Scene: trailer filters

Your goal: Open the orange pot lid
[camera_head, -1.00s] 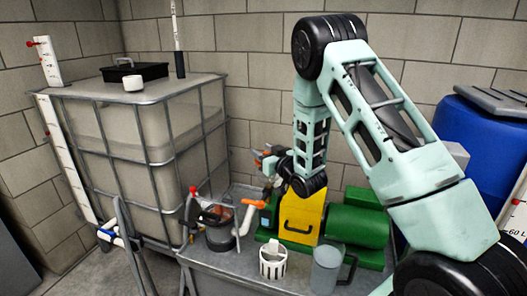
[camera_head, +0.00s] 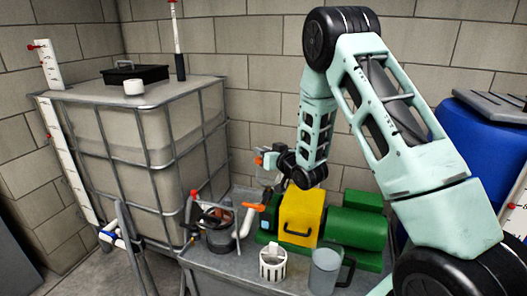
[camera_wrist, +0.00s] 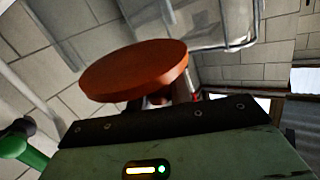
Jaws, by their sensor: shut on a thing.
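In the wrist view an orange-brown round lid (camera_wrist: 135,70) sits just beyond my gripper (camera_wrist: 160,100), with a short stem under it reaching down between the fingers. The fingers are shut on that part, mostly hidden behind the dark edge of the gripper body. In the head view my gripper (camera_head: 265,161) is above the bench, behind and left of the yellow box (camera_head: 302,216); an orange bit shows at its tip. I cannot make out the lid's full shape there. A dark round pot (camera_head: 219,238) with brownish contents stands on the bench to the lower left.
A green machine (camera_head: 357,225), a white slotted basket (camera_head: 272,262) and a clear jug (camera_head: 326,268) crowd the grey bench. An orange handle (camera_head: 253,206) sits on a white pipe. A caged tank (camera_head: 150,150) stands left, a blue barrel (camera_head: 470,150) right, a block wall behind.

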